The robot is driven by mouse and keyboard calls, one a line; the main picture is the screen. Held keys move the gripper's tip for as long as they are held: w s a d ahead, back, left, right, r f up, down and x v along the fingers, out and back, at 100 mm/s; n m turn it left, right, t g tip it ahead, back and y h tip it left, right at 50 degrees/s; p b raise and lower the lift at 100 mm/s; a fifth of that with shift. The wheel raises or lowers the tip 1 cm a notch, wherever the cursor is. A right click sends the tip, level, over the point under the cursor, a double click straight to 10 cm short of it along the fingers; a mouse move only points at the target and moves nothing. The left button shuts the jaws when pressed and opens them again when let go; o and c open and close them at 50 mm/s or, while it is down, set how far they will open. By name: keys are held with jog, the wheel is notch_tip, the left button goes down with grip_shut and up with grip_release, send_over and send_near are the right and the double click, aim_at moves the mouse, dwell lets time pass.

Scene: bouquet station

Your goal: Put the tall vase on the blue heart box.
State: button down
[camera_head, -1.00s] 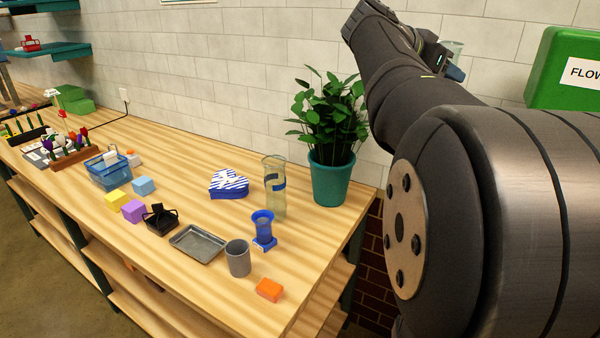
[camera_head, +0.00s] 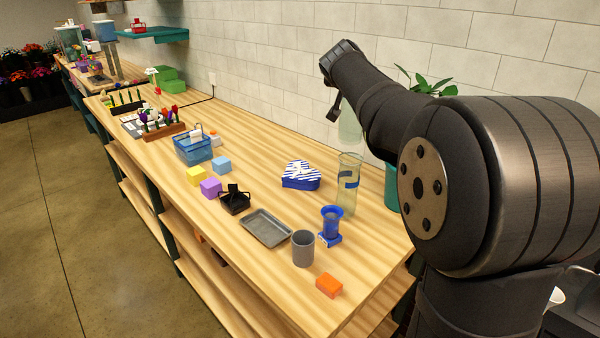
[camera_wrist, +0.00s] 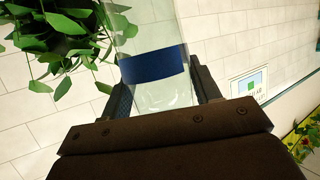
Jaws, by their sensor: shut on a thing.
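My gripper (camera_wrist: 163,92) is shut on a clear glass vase (camera_wrist: 152,67) with a dark blue band, one finger on each side. In the head view the held vase (camera_head: 350,128) is pale green and hangs above the back of the table, partly hidden by my arm. The blue heart box (camera_head: 300,178), with white stripes on its lid, lies on the table below and left of it. Its top looks clear. A second tall glass vase (camera_head: 348,188) with a blue band stands on the table just right of the box. I cannot tell which vase is taller.
A blue cup-like holder (camera_head: 331,222), a grey cup (camera_head: 303,248), a metal tray (camera_head: 268,228) and an orange block (camera_head: 329,285) stand in front. A potted plant (camera_head: 392,187) is behind my arm. Bare table lies left of the box.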

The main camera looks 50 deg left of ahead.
jog(key=a+f+n+g+y, duration=0.2)
jog(key=a+f+n+y, duration=0.1)
jog(key=a+f, duration=0.55)
jog(key=w+a+f, duration=0.2)
jog(key=w, duration=0.4)
jog(key=s+a+f, duration=0.4)
jog(key=a+f, duration=0.6)
jog(key=f, duration=0.1)
jog(key=shift+s+f, duration=0.15)
jog(key=shift+s, duration=0.2)
jog(key=shift+a+f, duration=0.1)
jog(key=shift+c, duration=2.3)
grip_release()
jog(key=shift+f, duration=0.1)
